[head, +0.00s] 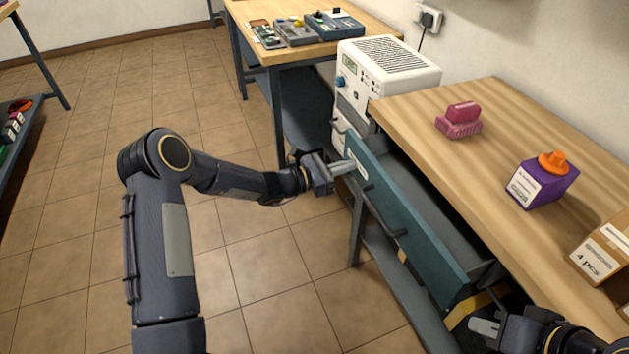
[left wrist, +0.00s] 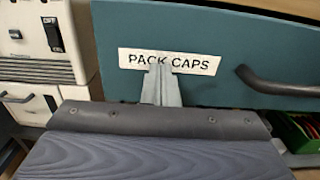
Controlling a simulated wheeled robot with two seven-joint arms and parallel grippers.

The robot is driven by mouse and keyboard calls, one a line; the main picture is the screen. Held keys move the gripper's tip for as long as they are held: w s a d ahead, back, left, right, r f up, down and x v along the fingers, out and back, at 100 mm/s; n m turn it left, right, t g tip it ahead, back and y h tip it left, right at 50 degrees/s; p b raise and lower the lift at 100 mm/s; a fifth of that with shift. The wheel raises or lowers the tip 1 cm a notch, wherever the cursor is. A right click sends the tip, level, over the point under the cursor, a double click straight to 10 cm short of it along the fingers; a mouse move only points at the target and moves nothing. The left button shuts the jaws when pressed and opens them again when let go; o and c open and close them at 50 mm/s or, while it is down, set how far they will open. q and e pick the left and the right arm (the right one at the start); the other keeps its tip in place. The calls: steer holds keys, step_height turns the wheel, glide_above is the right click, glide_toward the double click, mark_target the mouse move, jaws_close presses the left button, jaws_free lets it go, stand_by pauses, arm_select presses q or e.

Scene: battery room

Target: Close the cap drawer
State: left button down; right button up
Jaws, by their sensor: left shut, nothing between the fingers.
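The cap drawer (head: 405,222) is a teal drawer under the wooden bench, pulled out, with its empty-looking grey inside partly showing. Its front carries a "PACK CAPS" label (left wrist: 200,62) and a dark bar handle (left wrist: 280,82). My left gripper (head: 343,167) is shut and empty, with its fingertips at the far end of the drawer front. In the left wrist view the shut fingers (left wrist: 160,85) overlap the label's lower edge; I cannot tell whether they touch it. My right gripper (head: 485,328) is at the lower right, near the drawer's near end; its finger opening is unclear.
The wooden bench (head: 500,140) holds a pink brush-like object (head: 460,120), a purple box with an orange top (head: 541,182) and a cardboard box (head: 603,248). A white machine (head: 385,75) stands beyond the drawer.

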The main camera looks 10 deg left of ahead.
arm_select(q)
steer(key=b+x, duration=0.2)
steer(key=x, duration=0.6)
steer(key=shift+w+d+f, duration=0.1)
steer(key=shift+w+d, duration=0.15)
steer(key=shift+r, duration=0.25)
steer(key=shift+r, duration=0.15)
